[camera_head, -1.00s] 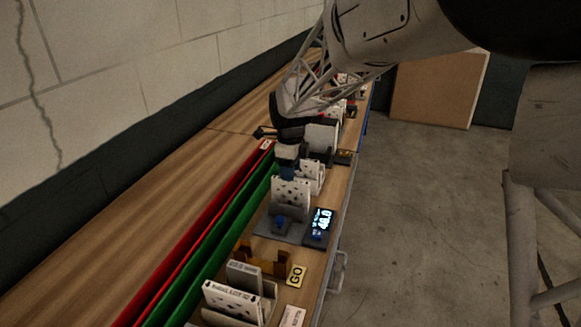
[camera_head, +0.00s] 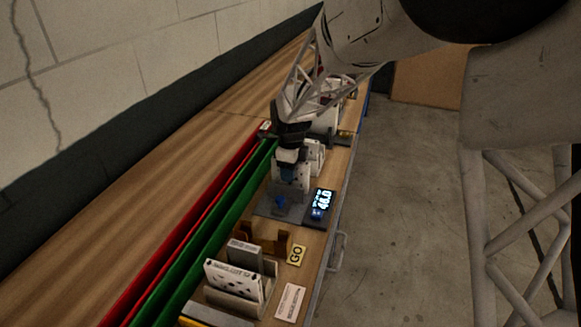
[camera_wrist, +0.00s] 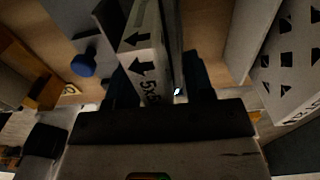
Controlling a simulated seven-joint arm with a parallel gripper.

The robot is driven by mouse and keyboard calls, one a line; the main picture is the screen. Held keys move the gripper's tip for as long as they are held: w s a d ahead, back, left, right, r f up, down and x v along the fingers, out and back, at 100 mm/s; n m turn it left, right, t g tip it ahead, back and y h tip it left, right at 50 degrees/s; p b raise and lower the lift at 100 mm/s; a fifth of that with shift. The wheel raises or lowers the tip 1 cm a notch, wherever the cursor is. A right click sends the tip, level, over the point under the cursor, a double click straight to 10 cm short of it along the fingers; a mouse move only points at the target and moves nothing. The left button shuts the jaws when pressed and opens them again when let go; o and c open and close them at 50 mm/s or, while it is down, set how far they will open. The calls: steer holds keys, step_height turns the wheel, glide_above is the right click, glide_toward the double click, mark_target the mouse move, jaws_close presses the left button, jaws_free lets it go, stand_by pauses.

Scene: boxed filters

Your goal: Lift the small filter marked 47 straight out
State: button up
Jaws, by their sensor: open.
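A white boxed filter (camera_wrist: 146,45) with black arrows and partly hidden print stands between the fingers of my gripper (camera_wrist: 158,82) in the wrist view. I cannot read a 47 on it. The fingers are open, one on each side of the box; contact is not clear. In the head view my gripper (camera_head: 287,173) is low over the white perforated panel (camera_head: 291,186) at the grey stand (camera_head: 284,209), hiding part of it. A blue knob (camera_wrist: 83,65) sits left of the box in the wrist view.
A lit display (camera_head: 321,202) stands right of the stand. A brown holder (camera_head: 270,240), a GO tag (camera_head: 296,255) and a rack of white filters (camera_head: 232,279) are nearer. Another perforated white filter (camera_wrist: 290,60) stands right in the wrist view. Green (camera_head: 215,220) and red (camera_head: 190,225) rails run left.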

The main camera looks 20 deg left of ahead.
steer(key=shift+c, duration=0.5)
jaws_close()
steer(key=shift+s+r, duration=0.1)
steer(key=shift+s, duration=0.5)
stand_by(1.2)
steer(key=shift+o, duration=0.4)
jaws_free()
steer(key=shift+r, duration=0.15)
step_height(320, 180, up, 8)
steer(key=shift+f, duration=0.2)
